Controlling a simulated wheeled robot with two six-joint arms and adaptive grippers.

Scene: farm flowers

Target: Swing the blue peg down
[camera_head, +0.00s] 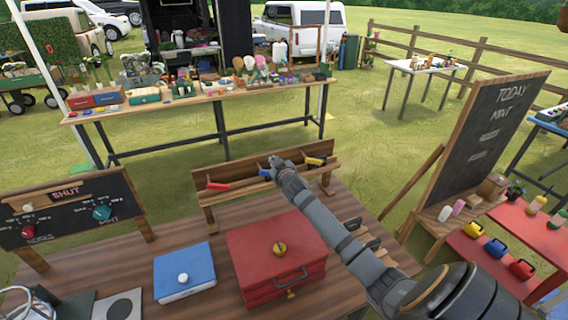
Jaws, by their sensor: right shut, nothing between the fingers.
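The blue peg (264,172) is on the upright board of a low wooden rack (235,184), at the back edge of the table. It is small and partly covered by my right gripper. A red peg (218,186) is to its left and a yellow peg (315,161) to its right on the same board. My right gripper (273,161) is shut and empty, with its tip right at the blue peg. I cannot tell whether they touch. My left gripper is not in view.
A red box (255,262) with a round knob and a blue box (172,284) with a white knob stand on the wooden table in front of the rack. A SHUT board (75,200) is at the left. A tall chalkboard (485,140) stands at the right.

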